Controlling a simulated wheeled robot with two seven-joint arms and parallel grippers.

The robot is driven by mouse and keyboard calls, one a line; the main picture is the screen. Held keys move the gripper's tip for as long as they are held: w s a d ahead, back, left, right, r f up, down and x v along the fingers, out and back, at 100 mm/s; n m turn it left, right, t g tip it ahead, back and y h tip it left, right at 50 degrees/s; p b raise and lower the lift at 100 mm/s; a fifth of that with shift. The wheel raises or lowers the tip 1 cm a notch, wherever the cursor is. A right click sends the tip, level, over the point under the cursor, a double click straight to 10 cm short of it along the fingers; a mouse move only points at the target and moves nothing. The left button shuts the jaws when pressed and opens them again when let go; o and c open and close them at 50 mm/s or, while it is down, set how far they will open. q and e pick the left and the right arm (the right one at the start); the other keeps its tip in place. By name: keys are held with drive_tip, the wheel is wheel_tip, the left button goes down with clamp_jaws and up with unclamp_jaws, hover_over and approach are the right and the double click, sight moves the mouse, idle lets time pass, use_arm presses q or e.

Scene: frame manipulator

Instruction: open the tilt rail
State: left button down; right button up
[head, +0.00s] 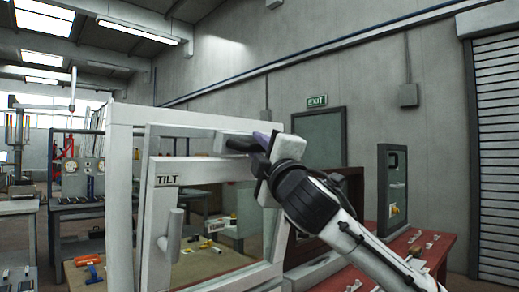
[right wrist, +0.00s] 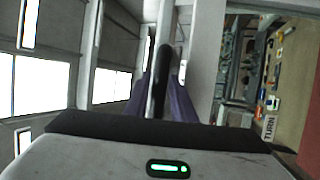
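A pale frame (head: 122,200) holds an inner sash marked TILT (head: 167,181), with an upright pale handle (head: 172,235) on its left side. A short light rail (head: 203,142) lies along the top of the sash. My right gripper (head: 252,142) is at the rail's right part, near the frame's top right corner. In the right wrist view its purple fingers (right wrist: 166,100) lie close on both sides of a dark bar (right wrist: 163,65) and seem to touch it. The fingertips are partly hidden. My left gripper is out of view.
A TURN label (right wrist: 269,127) shows in the right wrist view. A dark red frame (head: 350,190) and a grey box with a switch (head: 392,185) stand to the right on a red table (head: 435,250). Tools lie on a workbench behind the sash.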

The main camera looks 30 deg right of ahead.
drive_tip(key=shift+s+f, duration=0.1)
drive_tip(key=shift+s, duration=0.05)
drive_tip(key=b+v, duration=0.2)
drive_tip(key=v, duration=0.8)
